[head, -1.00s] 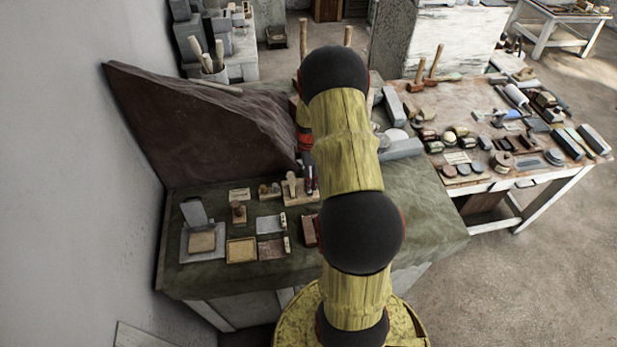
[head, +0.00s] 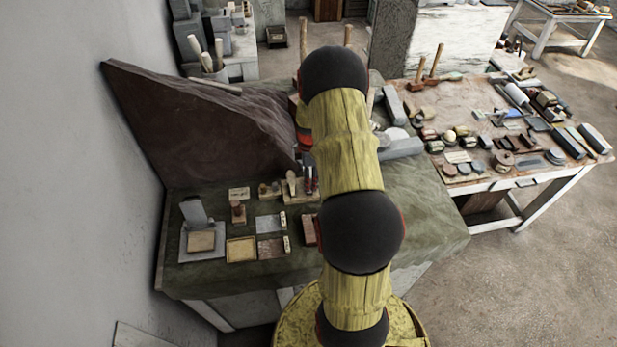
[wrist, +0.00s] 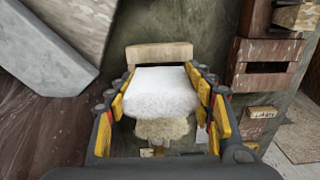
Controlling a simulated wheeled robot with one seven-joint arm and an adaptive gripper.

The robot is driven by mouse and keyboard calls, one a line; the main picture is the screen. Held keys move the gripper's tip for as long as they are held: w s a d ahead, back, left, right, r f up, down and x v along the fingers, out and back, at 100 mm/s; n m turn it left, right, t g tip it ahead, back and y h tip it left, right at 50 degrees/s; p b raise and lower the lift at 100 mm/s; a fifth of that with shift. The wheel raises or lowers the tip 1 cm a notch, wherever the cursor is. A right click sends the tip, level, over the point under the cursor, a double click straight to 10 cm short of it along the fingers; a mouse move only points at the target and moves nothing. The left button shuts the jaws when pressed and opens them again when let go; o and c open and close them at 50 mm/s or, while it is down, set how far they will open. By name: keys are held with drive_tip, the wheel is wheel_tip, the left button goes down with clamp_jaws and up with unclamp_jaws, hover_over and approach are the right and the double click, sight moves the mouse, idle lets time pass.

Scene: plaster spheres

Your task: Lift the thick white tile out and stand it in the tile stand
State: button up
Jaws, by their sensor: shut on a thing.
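The thick white tile (wrist: 162,92) is between the yellow-padded fingers of my gripper (wrist: 161,78) in the wrist view, and the gripper is shut on it. A pale tan block (wrist: 158,54) lies just beyond the tile. A rough beige piece (wrist: 162,130) shows below the tile's near edge; I cannot tell whether they touch. At the right is a reddish-brown slotted block (wrist: 262,62), possibly the tile stand, but I cannot be sure. In the head view my arm hides the tile and most of the gripper.
The green-covered bench (head: 420,215) holds several small blocks and trays, including a tan-centred tray (head: 201,242) at left. A large dark red slab (head: 195,125) stands behind them. A grey slab (wrist: 45,50) is at upper left in the wrist view. A crowded tool table (head: 480,120) stands right.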

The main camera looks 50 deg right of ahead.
drive_tip(key=shift+f+b, duration=0.9)
drive_tip(key=shift+f, duration=0.5)
drive_tip(key=o, duration=1.4)
drive_tip(key=shift+r, duration=0.1)
drive_tip(key=shift+r+p, duration=1.1)
drive_tip(key=shift+r, duration=0.9)
